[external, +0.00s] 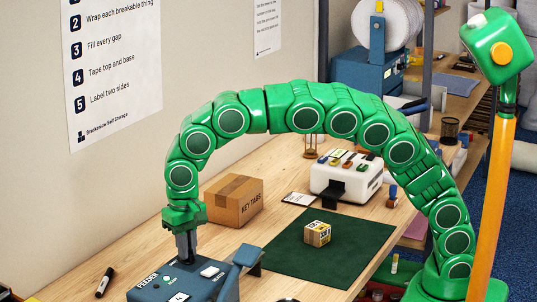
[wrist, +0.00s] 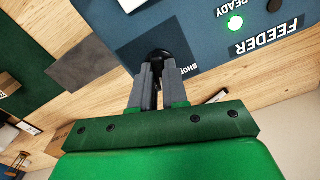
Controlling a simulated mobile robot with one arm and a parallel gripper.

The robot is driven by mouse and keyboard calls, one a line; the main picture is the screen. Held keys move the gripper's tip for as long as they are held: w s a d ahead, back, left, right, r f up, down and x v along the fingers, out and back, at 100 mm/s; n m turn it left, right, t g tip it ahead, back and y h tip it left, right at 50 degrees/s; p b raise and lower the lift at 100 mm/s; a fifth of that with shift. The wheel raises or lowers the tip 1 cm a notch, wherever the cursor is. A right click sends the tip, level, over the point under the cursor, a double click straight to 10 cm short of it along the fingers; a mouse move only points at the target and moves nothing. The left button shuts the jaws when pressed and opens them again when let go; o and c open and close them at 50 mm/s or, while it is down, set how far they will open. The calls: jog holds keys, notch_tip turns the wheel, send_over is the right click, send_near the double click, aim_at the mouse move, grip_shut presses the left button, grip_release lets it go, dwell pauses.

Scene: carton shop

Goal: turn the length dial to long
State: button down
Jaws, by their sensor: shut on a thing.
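The blue feeder (external: 212,291) stands at the front of the bench. Its top panel also fills much of the wrist view (wrist: 215,62), with a lit green light beside the word READY. My gripper (external: 187,258) points straight down at the panel. In the wrist view my gripper's two grey fingers (wrist: 160,80) are closed on the black length dial (wrist: 162,57). A label starting "SHO" shows just right of the dial; the rest is covered. The dial's pointer and the long mark are hidden, so its setting cannot be told.
A KEY TABS carton (external: 234,202) stands behind the feeder. A green mat (external: 345,256) with a small carton (external: 317,234) lies to the right. A white device (external: 345,179) is further back. A black marker (external: 105,282) lies left of the feeder.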

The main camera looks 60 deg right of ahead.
jog(key=m, duration=0.4)
jog(key=shift+m, duration=0.4)
dwell(0.4)
jog(key=c, duration=1.1)
grip_release()
jog(key=shift+c, duration=0.2)
notch_tip(320, 180, up, 6)
jog(key=shift+r, duration=0.9)
